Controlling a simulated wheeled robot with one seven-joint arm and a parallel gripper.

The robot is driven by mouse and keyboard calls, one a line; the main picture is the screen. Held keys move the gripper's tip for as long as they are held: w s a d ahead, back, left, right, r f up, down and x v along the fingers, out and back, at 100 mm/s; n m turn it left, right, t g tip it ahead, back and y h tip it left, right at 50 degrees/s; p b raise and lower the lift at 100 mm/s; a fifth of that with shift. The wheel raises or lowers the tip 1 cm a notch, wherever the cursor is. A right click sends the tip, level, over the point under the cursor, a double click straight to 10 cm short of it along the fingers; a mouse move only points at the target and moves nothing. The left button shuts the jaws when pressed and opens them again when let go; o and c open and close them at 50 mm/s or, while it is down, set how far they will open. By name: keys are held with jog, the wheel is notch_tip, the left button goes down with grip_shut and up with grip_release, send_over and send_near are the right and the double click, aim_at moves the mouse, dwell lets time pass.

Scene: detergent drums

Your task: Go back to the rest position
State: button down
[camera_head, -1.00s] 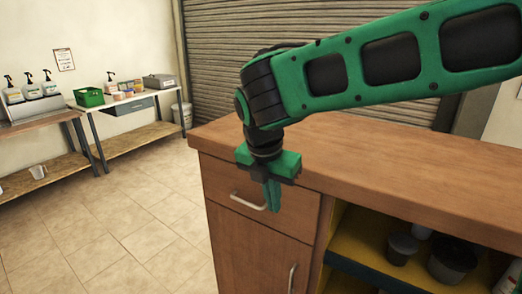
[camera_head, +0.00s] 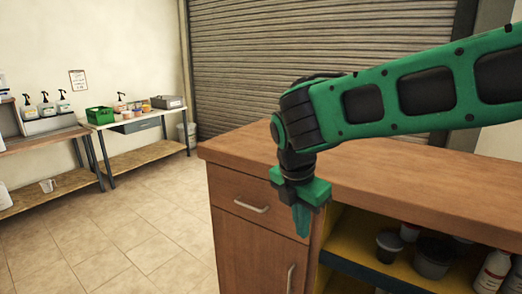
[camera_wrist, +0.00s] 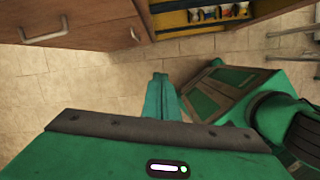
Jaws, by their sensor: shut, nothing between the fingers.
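My gripper (camera_head: 301,217) hangs fingers down at the end of my green arm, in front of the wooden cabinet (camera_head: 238,240) in the head view. Its two green fingers are together with nothing between them. In the wrist view the shut fingertips (camera_wrist: 160,90) point over the tiled floor, with the cabinet (camera_wrist: 75,30) above them in the picture. The fingers appear clear of the cabinet, though the exact gap cannot be told.
The cabinet has a wooden top (camera_head: 400,190), a drawer handle (camera_head: 250,206) and an open yellow shelf (camera_head: 350,232) holding dark tubs (camera_head: 434,256) and bottles. Side tables with a green crate (camera_head: 100,115) stand at the back left. The tiled floor (camera_head: 130,235) at left is clear.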

jog(key=s+d+f+m+g, duration=0.1)
jog(key=s+d+m, duration=0.2)
jog(key=d+m, duration=0.6)
jog(key=s+d+m, duration=0.4)
jog(key=d+m, duration=0.2)
jog(key=d, duration=0.6)
jog(key=s+d+f+m+y, duration=0.1)
jog(key=s+d+f+m, duration=0.1)
jog(key=s+d+m, duration=0.3)
jog(key=s+d+f+m+g+y, duration=0.1)
jog(key=s+d+m, duration=0.4)
jog(key=s+m, duration=0.5)
jog(key=shift+s+f+m, duration=0.35)
jog(key=shift+f+m, duration=0.4)
jog(key=shift+m, duration=0.35)
